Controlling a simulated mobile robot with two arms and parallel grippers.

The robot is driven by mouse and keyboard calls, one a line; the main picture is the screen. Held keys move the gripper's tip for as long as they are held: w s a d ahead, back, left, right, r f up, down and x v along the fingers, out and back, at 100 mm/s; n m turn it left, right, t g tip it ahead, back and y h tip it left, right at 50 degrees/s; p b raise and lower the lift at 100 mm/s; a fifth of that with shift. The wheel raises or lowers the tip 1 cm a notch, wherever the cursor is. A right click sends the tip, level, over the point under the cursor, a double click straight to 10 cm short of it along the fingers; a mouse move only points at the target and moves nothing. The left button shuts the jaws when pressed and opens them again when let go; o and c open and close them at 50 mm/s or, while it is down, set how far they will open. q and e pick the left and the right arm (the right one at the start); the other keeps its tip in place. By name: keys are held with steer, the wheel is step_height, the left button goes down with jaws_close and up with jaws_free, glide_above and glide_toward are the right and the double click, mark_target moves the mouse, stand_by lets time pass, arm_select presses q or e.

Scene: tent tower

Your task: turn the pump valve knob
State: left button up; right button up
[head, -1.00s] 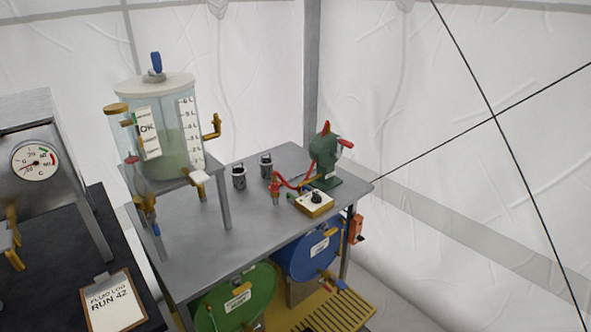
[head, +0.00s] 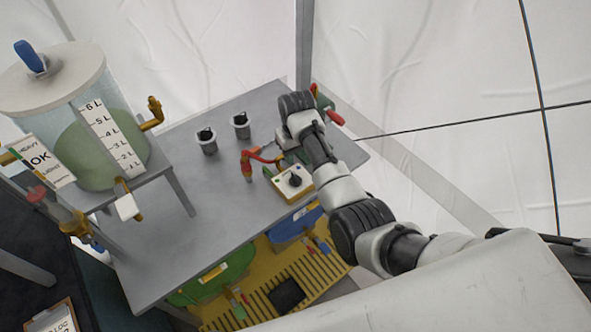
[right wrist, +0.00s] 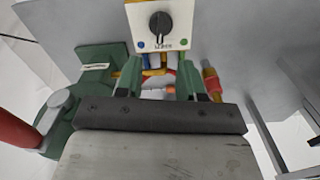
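The pump valve knob (head: 295,181) is a black dial on a small white-topped box with a yellow base, on the grey table. In the head view my right arm reaches over the table behind the box and hides most of the green pump. My left gripper is not in view.
The green pump (right wrist: 95,70) with a red handle stands close beside my right gripper. A red hose fitting (head: 247,165) is left of the box. Two grey canisters (head: 206,142) and a clear tank (head: 90,130) stand farther left. The table's front middle is clear.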

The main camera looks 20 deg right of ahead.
mark_target(296, 177)
step_height(296, 177, down, 10)
steer(key=shift+f+b, duration=0.1)
steer(key=shift+b, duration=0.5)
steer(key=shift+a, duration=0.1)
jaws_close()
